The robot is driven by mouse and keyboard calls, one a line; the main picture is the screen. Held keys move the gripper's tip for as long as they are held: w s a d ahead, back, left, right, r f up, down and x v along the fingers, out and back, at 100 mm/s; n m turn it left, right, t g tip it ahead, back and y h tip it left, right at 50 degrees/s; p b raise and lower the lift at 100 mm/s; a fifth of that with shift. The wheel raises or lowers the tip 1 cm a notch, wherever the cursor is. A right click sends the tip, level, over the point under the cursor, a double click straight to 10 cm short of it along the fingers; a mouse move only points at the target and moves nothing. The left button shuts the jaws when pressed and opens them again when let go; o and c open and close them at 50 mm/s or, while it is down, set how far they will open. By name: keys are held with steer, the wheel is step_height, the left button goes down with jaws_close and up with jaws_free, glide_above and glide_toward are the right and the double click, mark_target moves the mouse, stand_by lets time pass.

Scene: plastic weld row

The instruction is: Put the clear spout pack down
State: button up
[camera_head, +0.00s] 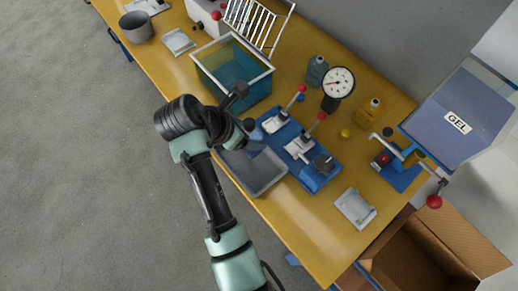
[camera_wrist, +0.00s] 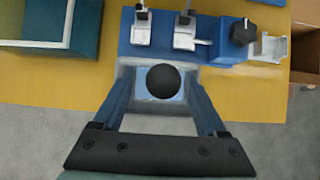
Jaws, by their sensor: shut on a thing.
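My gripper (camera_wrist: 162,88) is shut on the clear spout pack, with a blue finger on each side. The pack's round black cap (camera_wrist: 165,81) faces the wrist camera. The pack's see-through body is hard to make out below the cap. In the head view my gripper (camera_head: 242,136) is over the left end of a grey tray (camera_head: 262,178) at the bench's near edge. I cannot tell whether the pack touches the tray.
A blue fixture with red-knobbed levers (camera_head: 306,158) stands just behind the tray. A teal-filled tank (camera_head: 232,72) is to its left. An open cardboard box (camera_head: 440,250) is at lower right.

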mark_target(244, 151)
steer(key=f, duration=0.4)
steer(key=shift+s+a+f, duration=0.2)
steer(key=shift+a, duration=0.05)
steer(key=shift+f, duration=2)
steer(key=shift+d, duration=0.1)
steer(key=o, duration=1.5)
steer(key=shift+f, duration=0.15)
